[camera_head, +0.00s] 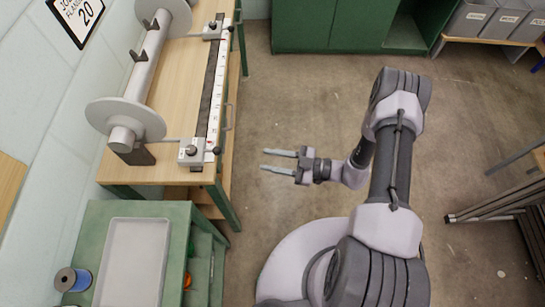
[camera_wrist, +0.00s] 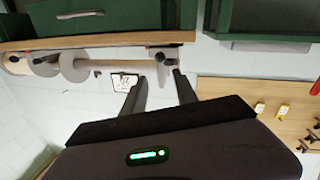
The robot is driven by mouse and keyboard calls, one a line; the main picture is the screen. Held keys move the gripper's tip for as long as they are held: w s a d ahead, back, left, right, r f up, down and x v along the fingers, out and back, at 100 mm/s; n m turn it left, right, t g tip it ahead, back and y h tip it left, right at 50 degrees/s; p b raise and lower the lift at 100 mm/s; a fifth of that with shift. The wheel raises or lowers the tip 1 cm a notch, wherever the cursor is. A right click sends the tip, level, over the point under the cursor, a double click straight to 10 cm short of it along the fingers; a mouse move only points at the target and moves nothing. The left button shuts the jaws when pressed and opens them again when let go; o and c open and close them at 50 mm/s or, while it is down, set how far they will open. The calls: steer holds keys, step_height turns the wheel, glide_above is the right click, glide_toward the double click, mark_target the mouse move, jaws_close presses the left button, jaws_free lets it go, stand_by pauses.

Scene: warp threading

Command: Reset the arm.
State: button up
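My gripper (camera_head: 264,160) hangs over the open floor in the head view, to the right of the workbench, and points left toward it. Its two fingers are parallel and apart, with nothing between them. In the wrist view the two dark fingers of my gripper (camera_wrist: 158,77) also stand apart and empty. My arm is bent, its elbow at the upper right of the head view.
The wooden workbench (camera_head: 178,90) carries a warp roller (camera_head: 147,62) with white flanges and a ruled rail (camera_head: 216,90). A green cabinet (camera_head: 152,210) with a grey tray (camera_head: 133,262) and blue spool (camera_head: 73,280) stands lower left. Grey bins (camera_head: 505,20) stand at back right.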

steer(key=shift+d, duration=0.2)
steer(key=s+r+n+g+h, duration=0.3)
steer(key=r+n+g+h, duration=0.1)
steer(key=r+n, duration=0.85)
steer(key=s+r+n+g+h, duration=0.35)
steer(key=r+n, duration=0.55)
steer(key=n, duration=0.6)
steer(key=s+d+r+n+t+h, duration=0.3)
steer(key=r+n, duration=0.3)
steer(key=n, duration=0.5)
steer(key=s+d+r+n+t+h, duration=0.3)
steer(key=r+n+t+h, duration=0.2)
steer(key=n, duration=0.7)
steer(key=shift+v, duration=0.75)
